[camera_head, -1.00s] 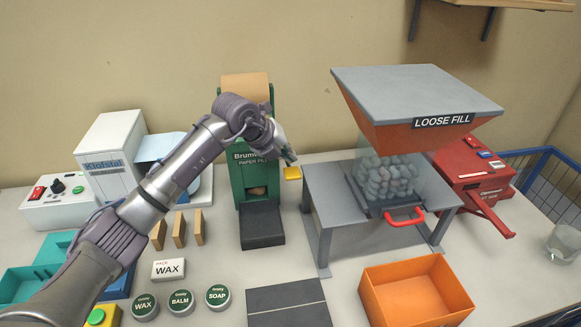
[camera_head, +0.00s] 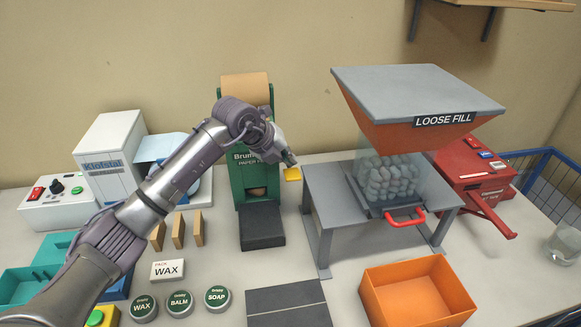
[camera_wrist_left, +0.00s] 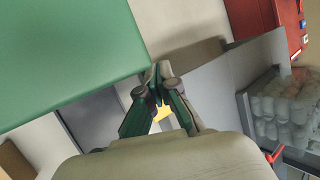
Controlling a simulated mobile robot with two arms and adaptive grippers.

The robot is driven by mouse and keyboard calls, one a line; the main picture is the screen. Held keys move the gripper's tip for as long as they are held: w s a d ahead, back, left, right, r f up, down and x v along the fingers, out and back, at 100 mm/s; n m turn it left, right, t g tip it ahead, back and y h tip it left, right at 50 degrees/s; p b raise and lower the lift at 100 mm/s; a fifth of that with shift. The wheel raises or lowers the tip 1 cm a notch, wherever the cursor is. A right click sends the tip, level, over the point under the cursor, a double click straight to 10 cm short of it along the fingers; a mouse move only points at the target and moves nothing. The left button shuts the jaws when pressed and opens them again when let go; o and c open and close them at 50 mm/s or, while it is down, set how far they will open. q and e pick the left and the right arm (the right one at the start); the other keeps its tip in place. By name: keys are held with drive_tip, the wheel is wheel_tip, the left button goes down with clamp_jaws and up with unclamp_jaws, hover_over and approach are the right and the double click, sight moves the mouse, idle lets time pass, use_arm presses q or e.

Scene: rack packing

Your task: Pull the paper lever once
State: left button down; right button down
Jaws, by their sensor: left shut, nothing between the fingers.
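The green paper fill machine (camera_head: 238,178) stands at the back middle, with a brown paper roll (camera_head: 246,87) on top and a dark tray (camera_head: 262,224) in front. Its lever shows as a yellow tab (camera_head: 292,174) at the machine's right side. My left gripper (camera_head: 290,161) is just above the tab in the head view, shut and empty. In the wrist view its fingertips (camera_wrist_left: 158,74) meet beside the green housing (camera_wrist_left: 65,55), and the yellow tab (camera_wrist_left: 161,113) shows between the finger links. I cannot tell whether the fingers touch it. The lever's arm is mostly hidden. My right gripper is out of view.
The loose fill hopper (camera_head: 420,95) on its grey stand (camera_head: 330,205) is close on the right. An orange box (camera_head: 415,292) stands in front of it. Wooden blocks (camera_head: 178,230), a wax box (camera_head: 168,270) and round tins (camera_head: 180,303) are at front left.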

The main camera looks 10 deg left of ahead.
use_arm(q)
drive_tip(key=shift+s+f, duration=0.1)
drive_tip(key=shift+f, duration=0.4)
idle(0.7)
drive_tip(key=shift+r, duration=0.15)
drive_tip(key=shift+w+r+p, duration=0.2)
drive_tip(key=shift+r+p, duration=0.25)
drive_tip(key=shift+r, duration=0.6)
drive_tip(key=shift+w+a+r+p, duration=0.1)
drive_tip(key=shift+w+r+p, duration=0.15)
drive_tip(key=shift+r+p, duration=0.75)
drive_tip(key=shift+w+a+r+p, duration=0.15)
drive_tip(key=shift+r+p, duration=0.25)
drive_tip(key=shift+r, duration=1.05)
